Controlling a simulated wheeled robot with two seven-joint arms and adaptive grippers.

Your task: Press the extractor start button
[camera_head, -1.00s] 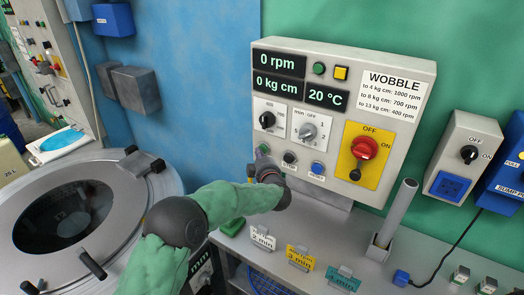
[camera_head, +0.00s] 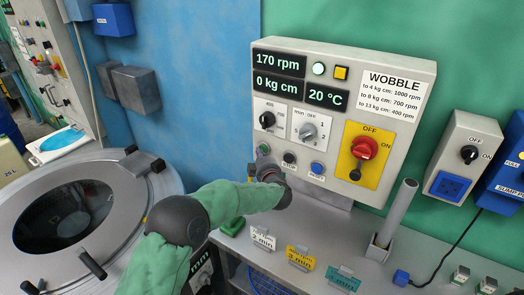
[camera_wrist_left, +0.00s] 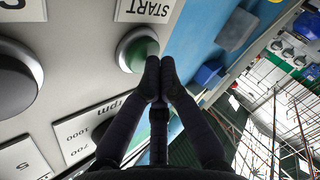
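The extractor control box (camera_head: 346,70) hangs on the wall, its display (camera_head: 279,61) reading 170 rpm. The green start button (camera_wrist_left: 138,50) sits under a START label (camera_wrist_left: 148,10) in the left wrist view. My left gripper (camera_wrist_left: 160,78) is shut and empty, its fingertips together at the button's edge; I cannot tell whether they touch it. My right gripper is not in view.
A black button (camera_head: 289,158) and a blue button (camera_head: 317,168) sit just right of my gripper. A red rotary switch (camera_head: 364,149) is farther right. The round-lidded drum (camera_head: 150,200) stands at left. Small time tags (camera_head: 300,258) line the ledge below.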

